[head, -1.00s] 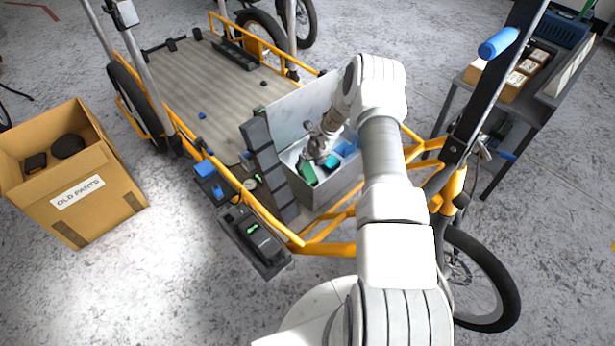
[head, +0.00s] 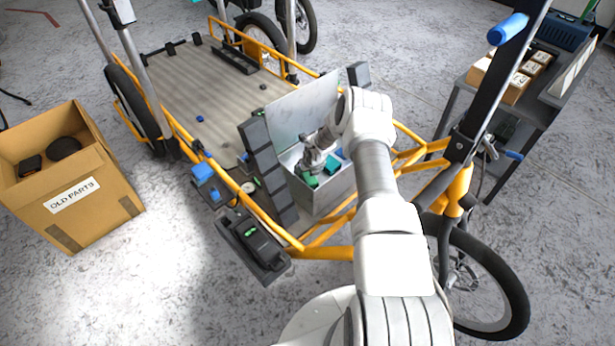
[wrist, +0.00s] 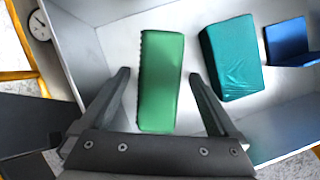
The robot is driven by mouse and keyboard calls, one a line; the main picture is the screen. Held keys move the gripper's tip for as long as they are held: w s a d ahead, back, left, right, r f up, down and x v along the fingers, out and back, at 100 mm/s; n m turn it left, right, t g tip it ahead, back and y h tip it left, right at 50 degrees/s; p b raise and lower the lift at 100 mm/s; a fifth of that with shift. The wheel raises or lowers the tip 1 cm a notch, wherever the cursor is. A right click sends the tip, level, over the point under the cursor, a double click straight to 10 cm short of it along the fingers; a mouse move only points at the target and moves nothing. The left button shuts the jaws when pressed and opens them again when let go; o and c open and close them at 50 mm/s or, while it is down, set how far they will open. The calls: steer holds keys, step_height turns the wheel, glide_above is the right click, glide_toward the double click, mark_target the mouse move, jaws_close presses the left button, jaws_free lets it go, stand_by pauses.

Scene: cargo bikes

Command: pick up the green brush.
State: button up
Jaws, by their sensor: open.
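The green brush (wrist: 161,82) lies on the floor of a pale metal box; in the wrist view it is a long green block with a ribbed left edge. My gripper (wrist: 160,85) is open, with one dark finger on each side of the brush's near part and a gap on both sides. In the head view my gripper (head: 314,172) reaches down into the box (head: 322,196), and a bit of green (head: 312,181) shows beside it. I cannot tell how high the fingers are above the box floor.
A teal block (wrist: 231,57) lies right of the brush, close to the right finger, and a blue item (wrist: 290,43) lies farther right. The box walls are close around. The raised lid (head: 300,110) stands behind. A cardboard box (head: 75,190) is at left.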

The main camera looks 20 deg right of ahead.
steer(key=shift+f+b, duration=0.25)
steer(key=shift+b, duration=0.15)
stand_by(0.5)
jaws_close()
stand_by(0.4)
steer(key=shift+r, duration=0.15)
steer(key=shift+r+p, duration=0.3)
steer(key=shift+p, duration=0.25)
step_height(320, 180, up, 12)
steer(key=d+f+p, duration=0.1)
steer(key=p, duration=0.4)
steer(key=w+d+b, duration=0.3)
steer(key=d+b, duration=0.1)
steer(key=d, duration=0.4)
steer(key=w+d+b, duration=0.3)
steer(key=w+d, duration=0.1)
steer(key=d, duration=0.5)
steer(key=shift+w+d+b, duration=0.2)
steer(key=shift+w+b, duration=0.1)
steer(key=shift+b, duration=0.05)
